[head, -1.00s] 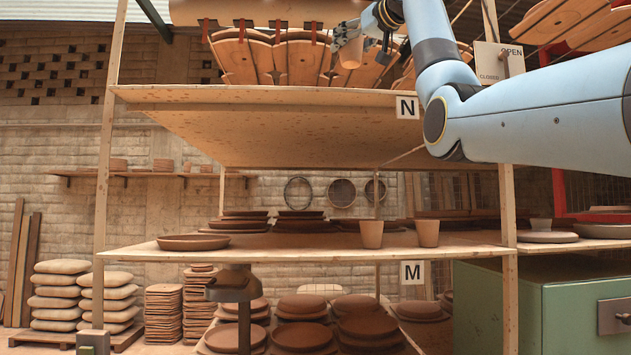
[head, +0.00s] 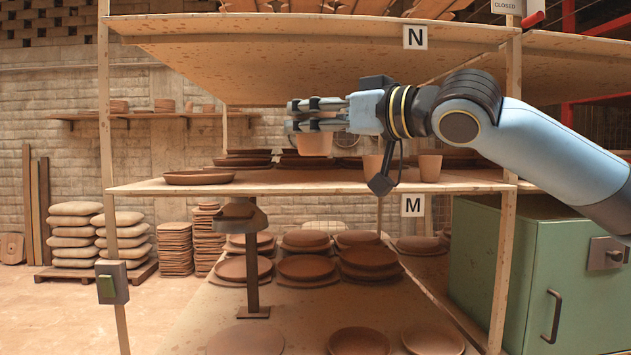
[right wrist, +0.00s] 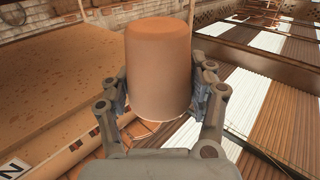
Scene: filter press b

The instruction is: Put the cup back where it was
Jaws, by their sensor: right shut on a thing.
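A terracotta cup (head: 314,143) is held by my right gripper (head: 318,117) in the head view, a little above shelf M (head: 290,185). In the right wrist view the cup (right wrist: 158,65) sits between both fingers of the gripper (right wrist: 160,95). My left gripper is out of view.
A wide plate (head: 199,177) lies at the left of shelf M, with stacked dark plates (head: 243,158) behind. Shelf N (head: 310,30) hangs above my gripper. A green cabinet (head: 545,270) stands at lower right. The shelf front between the plate and the cups is free.

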